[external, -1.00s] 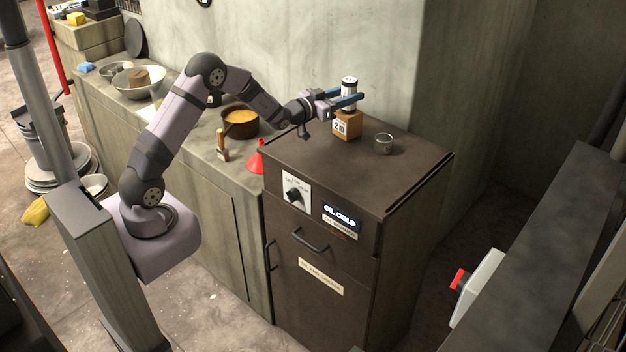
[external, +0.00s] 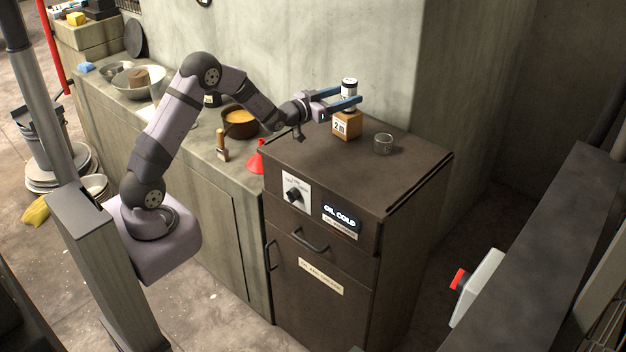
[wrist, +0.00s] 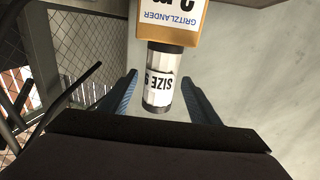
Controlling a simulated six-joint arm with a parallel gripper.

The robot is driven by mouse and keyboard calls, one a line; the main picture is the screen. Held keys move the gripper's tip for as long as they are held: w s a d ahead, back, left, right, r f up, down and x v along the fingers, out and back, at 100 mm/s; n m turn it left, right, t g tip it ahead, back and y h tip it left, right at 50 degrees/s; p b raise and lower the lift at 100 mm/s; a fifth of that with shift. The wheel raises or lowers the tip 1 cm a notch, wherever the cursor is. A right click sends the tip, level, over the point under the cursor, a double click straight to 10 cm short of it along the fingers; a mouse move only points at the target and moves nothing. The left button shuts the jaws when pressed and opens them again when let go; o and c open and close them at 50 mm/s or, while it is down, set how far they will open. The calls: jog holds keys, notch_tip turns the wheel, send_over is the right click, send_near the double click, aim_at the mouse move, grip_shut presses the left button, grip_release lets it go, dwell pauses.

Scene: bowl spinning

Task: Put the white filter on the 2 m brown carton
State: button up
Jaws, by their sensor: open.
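The white filter (external: 349,90), a small white cylinder with black ends, stands upright on top of the brown carton (external: 347,124). The carton sits on the dark cabinet top and shows a "2" on its label. My gripper (external: 358,95) is open, with its blue fingers on either side of the filter. In the wrist view the filter (wrist: 160,80) is between the two spread fingers, with gaps visible on both sides. The carton (wrist: 166,25) there shows a "GRITZLANDER" label.
A glass cup (external: 383,143) stands on the cabinet top (external: 310,160), right of the carton. A red funnel (external: 257,160) and a pot (external: 240,122) are on the counter to the left. The wall is close behind.

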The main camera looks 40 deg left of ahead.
jog(key=b+v, duration=0.3)
jog(key=v, duration=0.7)
jog(key=shift+s, duration=0.15)
jog(key=shift+a, duration=0.1)
